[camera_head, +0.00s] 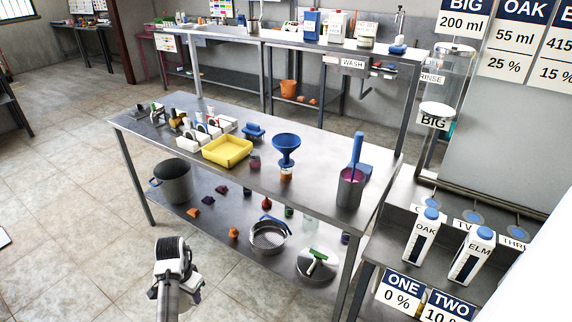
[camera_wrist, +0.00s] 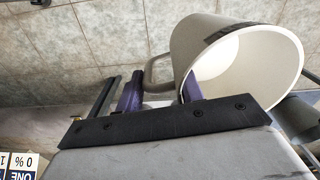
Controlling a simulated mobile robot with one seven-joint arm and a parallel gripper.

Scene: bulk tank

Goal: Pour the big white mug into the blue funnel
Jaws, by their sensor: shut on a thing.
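The blue funnel (camera_head: 286,148) stands on a small jar with orange contents (camera_head: 286,174), near the front edge of the steel table's top. In the wrist view, the big white mug (camera_wrist: 215,40) is at the upper right, its mouth facing the camera. A dark patch marks its outer wall. My gripper (camera_wrist: 160,88) is shut on the mug's handle (camera_wrist: 155,70). The pale inside shows partly; I cannot tell what it holds. In the head view, my arm's end is low at left of centre, in front of the table and apart from the funnel; the mug is not clear there.
The steel table (camera_head: 330,165) carries a yellow tray (camera_head: 227,151), a blue block (camera_head: 254,131) and a steel pot (camera_head: 350,188) with a blue-handled tool. Its lower shelf holds a bucket (camera_head: 172,182) and a strainer (camera_head: 268,236). Cartons (camera_head: 422,236) stand at right. Floor at left is clear.

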